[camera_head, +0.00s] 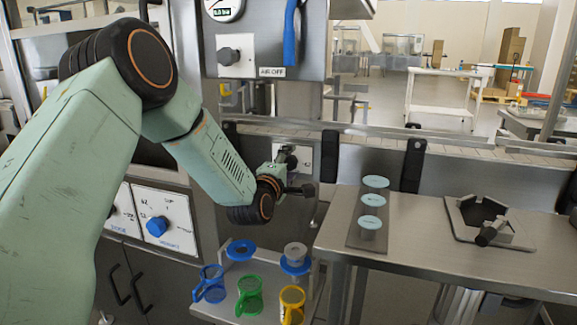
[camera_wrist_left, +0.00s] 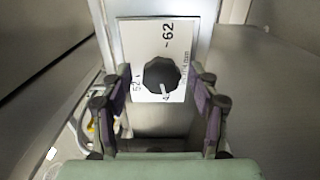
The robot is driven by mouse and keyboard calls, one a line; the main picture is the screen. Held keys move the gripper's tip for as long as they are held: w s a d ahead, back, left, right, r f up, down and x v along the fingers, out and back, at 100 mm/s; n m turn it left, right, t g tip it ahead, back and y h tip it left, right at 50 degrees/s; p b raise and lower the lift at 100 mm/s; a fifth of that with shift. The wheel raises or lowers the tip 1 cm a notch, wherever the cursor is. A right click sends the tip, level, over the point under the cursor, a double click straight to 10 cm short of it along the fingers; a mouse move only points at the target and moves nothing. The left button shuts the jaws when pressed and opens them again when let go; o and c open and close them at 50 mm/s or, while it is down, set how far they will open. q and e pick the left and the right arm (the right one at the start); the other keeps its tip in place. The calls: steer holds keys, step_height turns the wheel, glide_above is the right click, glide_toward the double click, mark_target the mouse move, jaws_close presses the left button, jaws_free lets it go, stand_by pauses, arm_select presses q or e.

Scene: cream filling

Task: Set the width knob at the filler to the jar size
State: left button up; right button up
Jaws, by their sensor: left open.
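The width knob is a dark, scalloped dial (camera_wrist_left: 161,75) on a white plate (camera_wrist_left: 176,30) in the left wrist view. The plate bears marks, among them 62 and 52; the lettering at the right is too small to read surely. The pointer's setting cannot be told. My left gripper (camera_wrist_left: 157,84) is open, with one finger on each side of the knob's line, apart from it and empty. In the head view my left gripper (camera_head: 293,171) is in front of the white plate (camera_head: 303,160) below the conveyor and partly hides it.
Jars with pale blue lids (camera_head: 372,200) stand on a strip on the right table (camera_head: 420,265), beside a metal clamp-like fixture (camera_head: 490,220). Blue, green (camera_head: 250,294) and yellow handled cups stand on a low shelf. A blue knob (camera_head: 157,226) is on the left cabinet.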

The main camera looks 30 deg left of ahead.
arm_select(q)
steer(key=shift+s, duration=0.15)
steer(key=v, duration=1.1)
steer(key=shift+s+d, duration=0.2)
steer(key=shift+s, duration=0.2)
steer(key=shift+s+f, duration=0.1)
